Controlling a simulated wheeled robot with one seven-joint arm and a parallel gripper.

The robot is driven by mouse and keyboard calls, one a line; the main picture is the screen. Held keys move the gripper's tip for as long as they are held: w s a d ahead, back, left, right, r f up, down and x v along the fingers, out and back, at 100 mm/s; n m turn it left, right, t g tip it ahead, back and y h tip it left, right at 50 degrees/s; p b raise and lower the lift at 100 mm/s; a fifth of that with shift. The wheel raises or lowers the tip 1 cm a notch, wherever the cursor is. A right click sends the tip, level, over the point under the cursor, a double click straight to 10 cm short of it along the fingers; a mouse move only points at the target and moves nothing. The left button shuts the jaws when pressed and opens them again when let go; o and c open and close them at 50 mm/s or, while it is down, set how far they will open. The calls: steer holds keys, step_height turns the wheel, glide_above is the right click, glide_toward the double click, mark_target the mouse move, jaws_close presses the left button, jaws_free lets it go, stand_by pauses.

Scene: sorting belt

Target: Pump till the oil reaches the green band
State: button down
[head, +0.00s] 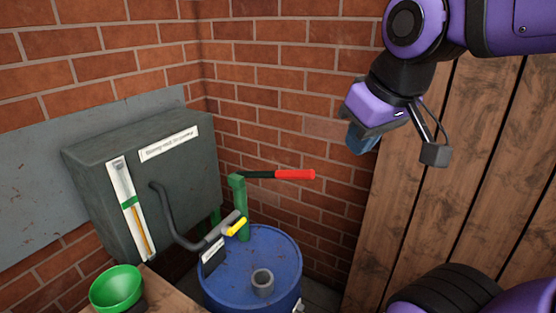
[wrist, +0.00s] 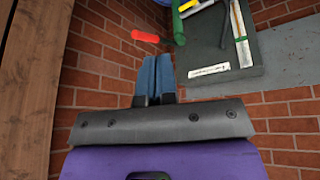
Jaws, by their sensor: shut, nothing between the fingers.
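The hand pump has a green post (head: 241,205) on the blue drum and a lever with a red grip (head: 295,174) pointing right, about level. The red grip also shows in the wrist view (wrist: 145,36). The grey tank (head: 185,185) carries a white gauge (head: 120,180) with a green band (head: 129,202). An orange oil column (head: 145,238) shows in the gauge's lower part, its top below the band. My gripper (head: 360,142) is shut and empty, above and right of the red grip, apart from it. Its blue fingers (wrist: 154,70) lie together in the wrist view.
A blue drum (head: 225,290) with a grey cap (head: 262,281) stands below the pump. A green bowl or funnel (head: 116,288) is at lower left. Brick walls and wooden planks (head: 430,220) bound the corner.

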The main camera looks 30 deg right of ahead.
steer(key=w+r+n+g+h, duration=0.1)
steer(key=w+r+n+g, duration=0.1)
steer(key=w+n, duration=0.65)
steer(key=n+g+h, duration=0.3)
steer(key=n+g, duration=0.2)
steer(key=n, duration=1)
glide_above(295, 171)
steer(key=w+a, duration=0.2)
steer(key=a, duration=0.3)
step_height(295, 171, down, 10)
steer(key=f, duration=0.1)
steer(key=shift+w+a+f+n, duration=0.15)
steer(key=shift+w+a+n, duration=0.05)
steer(key=shift+w+n, duration=0.05)
steer(key=x, duration=1.4)
steer(key=shift+w+a, duration=0.1)
steer(key=shift+w, duration=0.05)
steer(key=shift+f, duration=0.1)
